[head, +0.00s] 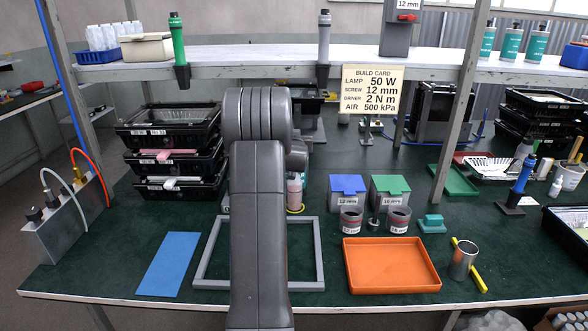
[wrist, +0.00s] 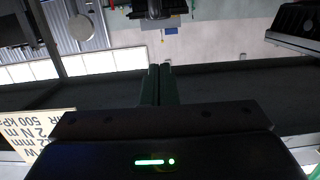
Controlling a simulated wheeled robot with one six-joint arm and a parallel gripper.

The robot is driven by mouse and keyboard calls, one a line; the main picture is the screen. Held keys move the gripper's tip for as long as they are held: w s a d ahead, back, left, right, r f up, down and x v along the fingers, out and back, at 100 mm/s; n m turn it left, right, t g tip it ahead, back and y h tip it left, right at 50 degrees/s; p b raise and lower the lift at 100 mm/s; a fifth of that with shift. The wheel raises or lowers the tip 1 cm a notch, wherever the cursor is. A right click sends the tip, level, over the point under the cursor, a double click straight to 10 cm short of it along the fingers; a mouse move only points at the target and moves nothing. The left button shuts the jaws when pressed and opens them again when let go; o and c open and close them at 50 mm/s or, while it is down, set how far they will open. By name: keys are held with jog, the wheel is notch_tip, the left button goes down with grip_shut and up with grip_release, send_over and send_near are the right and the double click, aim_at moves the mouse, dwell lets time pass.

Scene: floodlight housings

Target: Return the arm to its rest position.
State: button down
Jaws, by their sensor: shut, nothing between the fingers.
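My arm stands upright in the middle of the head view, in front of the bench, and hides part of the bench behind it. My gripper is not visible in the head view. In the wrist view my gripper (wrist: 160,72) has its two dark green fingers side by side and touching, with nothing between them. The wrist view looks upside down, and part of the build card (wrist: 35,128) shows at its left edge. The fingers point toward a dark area and a pale wall, clear of any object.
A green-topped bench (head: 130,215) carries a grey frame (head: 305,284), an orange tray (head: 390,265), a blue mat (head: 168,264) and stacked black housings (head: 170,150) at left. A shelf (head: 250,58) crosses above. The build card (head: 371,91) hangs right of my arm.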

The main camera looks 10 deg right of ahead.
jog(key=p+x, duration=0.1)
jog(key=x, duration=0.4)
jog(key=shift+p, duration=0.35)
jog(key=w+p, duration=0.1)
jog(key=w+r+p, duration=0.1)
jog(key=w+p, duration=0.2)
jog(key=shift+d+r, duration=0.35)
jog(key=shift+r, duration=0.05)
jog(key=shift+s+f+b, duration=0.2)
jog(key=shift+f+b, duration=0.1)
jog(key=shift+b, duration=0.1)
jog(key=shift+b+v, duration=0.85)
jog(key=shift+v, duration=1.9)
jog(key=shift+r, duration=0.15)
jog(key=shift+w, duration=0.1)
